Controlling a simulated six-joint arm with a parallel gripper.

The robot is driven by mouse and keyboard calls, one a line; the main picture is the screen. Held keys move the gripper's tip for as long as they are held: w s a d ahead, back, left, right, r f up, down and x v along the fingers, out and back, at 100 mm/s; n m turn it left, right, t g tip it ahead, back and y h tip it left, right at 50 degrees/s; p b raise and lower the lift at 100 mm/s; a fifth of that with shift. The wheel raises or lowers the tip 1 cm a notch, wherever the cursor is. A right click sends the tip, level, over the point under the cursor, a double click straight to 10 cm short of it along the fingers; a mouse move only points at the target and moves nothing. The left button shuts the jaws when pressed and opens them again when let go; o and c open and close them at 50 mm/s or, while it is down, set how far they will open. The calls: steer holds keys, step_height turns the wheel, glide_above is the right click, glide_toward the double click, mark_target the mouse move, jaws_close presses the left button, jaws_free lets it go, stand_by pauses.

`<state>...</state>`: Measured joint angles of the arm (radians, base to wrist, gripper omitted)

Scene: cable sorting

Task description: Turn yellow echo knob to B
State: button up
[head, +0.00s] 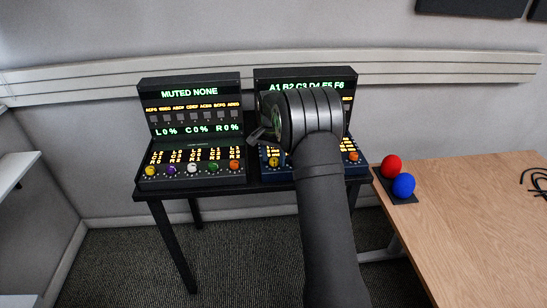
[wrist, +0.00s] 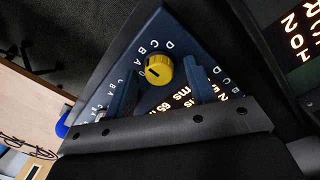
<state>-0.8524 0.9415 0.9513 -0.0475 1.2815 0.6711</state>
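The yellow echo knob (wrist: 158,70) sits on the blue panel of the right console and shows its round top in the wrist view. Letters A to D curve around its left and upper side. A dark mark on its face points left, near the A end; I cannot tell the exact label. In the head view the yellow knob (head: 273,161) is just below my gripper (head: 259,134). In the wrist view my gripper (wrist: 160,84) is open, one finger to each side of the knob and a little below it in the picture. No contact is visible.
The left console (head: 190,96) has a row of coloured knobs, including another yellow knob (head: 150,171). My arm hides much of the right console (head: 265,73).

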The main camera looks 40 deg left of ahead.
step_height(320, 180, up, 17)
steer(key=shift+a+r, duration=0.2)
steer(key=shift+a, duration=0.25)
steer(key=shift+s, duration=0.1)
stand_by(0.6)
steer(key=f, duration=1.1)
steer(key=d+f, duration=0.1)
steer(key=f, duration=0.5)
steer(key=shift+f, duration=0.3)
